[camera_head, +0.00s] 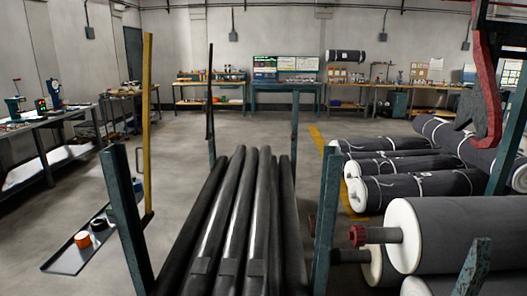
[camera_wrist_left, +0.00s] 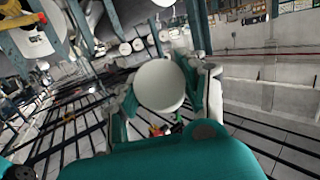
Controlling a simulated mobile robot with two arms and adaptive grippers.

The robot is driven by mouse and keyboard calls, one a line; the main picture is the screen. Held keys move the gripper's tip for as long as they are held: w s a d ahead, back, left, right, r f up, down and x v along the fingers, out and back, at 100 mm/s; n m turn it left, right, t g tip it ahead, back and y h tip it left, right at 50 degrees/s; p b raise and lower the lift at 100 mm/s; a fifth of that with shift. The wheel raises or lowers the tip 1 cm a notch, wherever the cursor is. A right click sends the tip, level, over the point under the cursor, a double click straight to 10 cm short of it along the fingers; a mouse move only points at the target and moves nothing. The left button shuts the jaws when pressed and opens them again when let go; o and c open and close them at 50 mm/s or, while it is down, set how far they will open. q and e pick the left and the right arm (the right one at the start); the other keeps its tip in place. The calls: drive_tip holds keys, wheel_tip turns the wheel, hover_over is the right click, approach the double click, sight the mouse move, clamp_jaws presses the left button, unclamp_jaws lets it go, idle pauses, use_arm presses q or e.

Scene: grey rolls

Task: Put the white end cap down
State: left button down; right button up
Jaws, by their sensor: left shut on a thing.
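A round white end cap (camera_wrist_left: 160,86) shows in the left wrist view, its flat face towards the camera. The teal gripper body fills the bottom of that view. Neither the held cap nor my left gripper shows in the head view. My right gripper is in neither view.
A narrow grey tray (camera_head: 66,262) at lower left holds an orange cup-like piece (camera_head: 82,239) and a dark one (camera_head: 99,224). Long black tubes (camera_head: 230,220) lie between teal posts (camera_head: 127,220). Wrapped grey rolls (camera_head: 465,225) lie at right. Floor beyond is clear.

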use_arm(q)
drive_tip(key=s+a+f+n+t+y, duration=0.4)
drive_tip(key=s+a+n+t+y, duration=0.2)
drive_tip(key=n+y, duration=0.4)
drive_tip(key=shift+s+a+f+n+y, duration=0.35)
drive_tip(key=shift+s+a+y, duration=0.5)
drive_tip(key=shift+y, duration=0.55)
drive_tip(key=shift+w+a, duration=0.1)
